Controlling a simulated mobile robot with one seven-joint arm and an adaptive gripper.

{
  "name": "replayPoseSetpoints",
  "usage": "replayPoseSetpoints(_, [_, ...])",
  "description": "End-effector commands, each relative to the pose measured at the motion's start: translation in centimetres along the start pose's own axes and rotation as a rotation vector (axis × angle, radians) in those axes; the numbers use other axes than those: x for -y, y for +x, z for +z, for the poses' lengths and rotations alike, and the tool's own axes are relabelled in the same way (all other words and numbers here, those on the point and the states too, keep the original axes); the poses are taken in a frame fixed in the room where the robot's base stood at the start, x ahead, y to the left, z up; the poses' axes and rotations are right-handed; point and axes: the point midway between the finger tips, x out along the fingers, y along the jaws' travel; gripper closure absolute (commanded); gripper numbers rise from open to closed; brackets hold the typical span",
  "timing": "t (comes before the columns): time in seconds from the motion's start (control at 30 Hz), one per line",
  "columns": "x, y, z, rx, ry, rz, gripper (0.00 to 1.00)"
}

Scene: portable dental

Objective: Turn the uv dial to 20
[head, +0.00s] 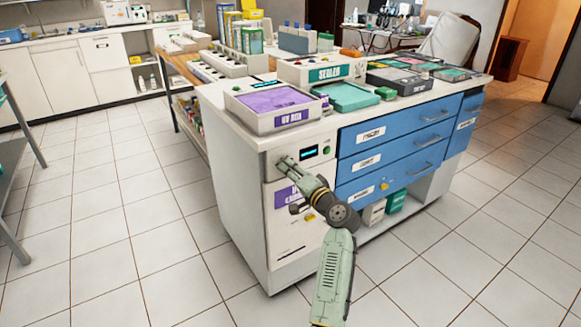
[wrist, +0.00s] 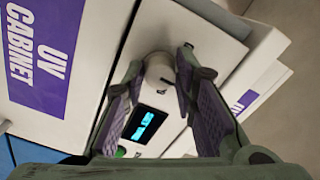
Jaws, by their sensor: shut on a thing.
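The uv dial (wrist: 160,72) is a round pale knob on the white front panel of the uv cabinet, beside a small display (wrist: 145,124) with blue characters that I cannot read surely. My gripper (wrist: 162,68) has its two fingers on either side of the dial and is shut on it. In the head view my gripper (head: 284,163) reaches the panel just left of the display (head: 310,152), and mostly hides the dial. A purple "UV CABINET" label (wrist: 48,38) shows in the wrist view.
A green button (head: 326,150) sits right of the display. Blue drawers (head: 405,135) with handles are to the right. A uv box (head: 270,105) with a purple top stands on the counter above. The tiled floor at the left is clear.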

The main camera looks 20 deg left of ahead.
Motion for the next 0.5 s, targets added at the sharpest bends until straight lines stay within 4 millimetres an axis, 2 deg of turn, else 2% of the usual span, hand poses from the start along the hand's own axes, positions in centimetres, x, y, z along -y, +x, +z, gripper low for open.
replayPoseSetpoints(0.5, [0.4, 0.02, -0.13, 0.001, 0.493, 0.001, 1.0])
